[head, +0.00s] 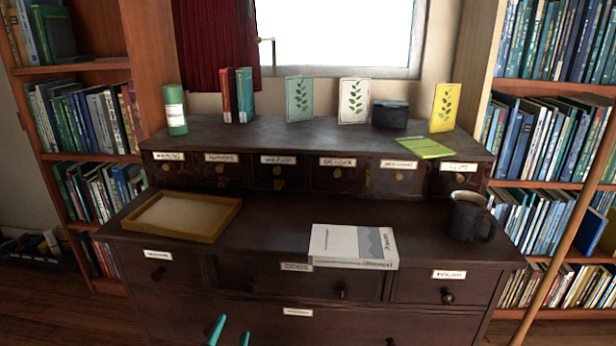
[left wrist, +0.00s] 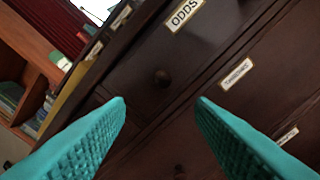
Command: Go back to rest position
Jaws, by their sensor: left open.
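My left gripper (head: 230,331) shows at the bottom edge of the head view as two teal fingertips in front of the lower drawers. In the left wrist view its two ridged fingers (left wrist: 162,102) are spread apart with nothing between them. Beyond them is a dark drawer front labelled ODDS (left wrist: 140,75) with a round knob. The fingers look apart from the knob. My right gripper is not in either view.
A dark wooden cabinet (head: 260,225) fills the middle. On its counter are a shallow wooden tray (head: 228,202), a white book (head: 352,247) at the front edge and a dark mug (head: 468,217). Bookshelves stand on both sides. A wooden pole (head: 572,236) leans at right.

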